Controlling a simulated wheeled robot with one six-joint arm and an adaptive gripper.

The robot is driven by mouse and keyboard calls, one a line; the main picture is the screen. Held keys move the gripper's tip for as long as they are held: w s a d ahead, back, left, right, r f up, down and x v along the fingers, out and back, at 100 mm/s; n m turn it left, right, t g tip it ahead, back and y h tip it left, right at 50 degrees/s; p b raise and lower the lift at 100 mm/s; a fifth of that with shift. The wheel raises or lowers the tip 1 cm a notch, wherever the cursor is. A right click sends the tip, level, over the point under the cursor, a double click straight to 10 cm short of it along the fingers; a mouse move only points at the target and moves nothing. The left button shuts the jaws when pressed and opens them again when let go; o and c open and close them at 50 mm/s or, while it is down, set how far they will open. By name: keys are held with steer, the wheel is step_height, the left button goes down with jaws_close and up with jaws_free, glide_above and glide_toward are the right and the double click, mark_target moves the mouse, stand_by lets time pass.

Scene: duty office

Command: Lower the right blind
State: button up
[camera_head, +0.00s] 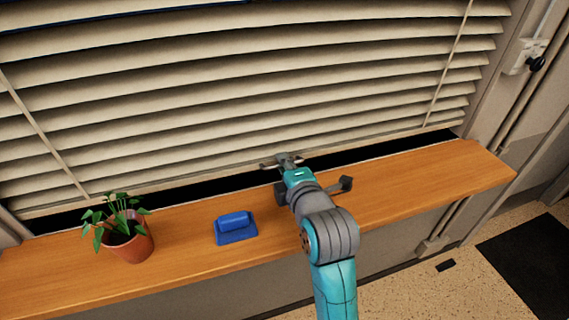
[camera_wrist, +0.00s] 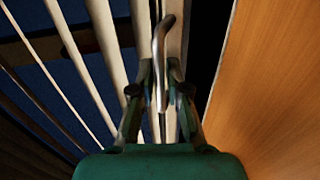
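The cream slatted blind (camera_head: 230,75) covers most of the window, and its bottom rail (camera_head: 390,140) hangs a little above the sill. A dark gap shows under the rail. My gripper (camera_head: 285,161) is at the middle of the rail, just above the sill. In the wrist view the blind's slats (camera_wrist: 110,50) are on the left. A bent metal handle (camera_wrist: 159,50) runs between the fingers of my gripper (camera_wrist: 161,88), which are closed in on both sides of it. The handle's lower part is partly hidden by the fingers.
The wooden sill (camera_head: 410,180) runs below the blind. A potted plant (camera_head: 130,240) stands at its left, and a blue block on a blue base (camera_head: 236,227) sits left of my arm. The sill's right part is clear. A wall box with a black knob (camera_head: 530,58) is at right.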

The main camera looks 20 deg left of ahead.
jaws_close()
steer(key=shift+f, duration=2.4)
steer(key=o, duration=0.6)
jaws_free()
steer(key=shift+r, duration=0.1)
steer(key=shift+s+d+r, duration=0.1)
steer(key=shift+s+d, duration=0.1)
steer(key=shift+s, duration=0.1)
steer(key=v, duration=1.1)
steer(key=shift+s+d, duration=0.1)
steer(key=shift+s, duration=0.05)
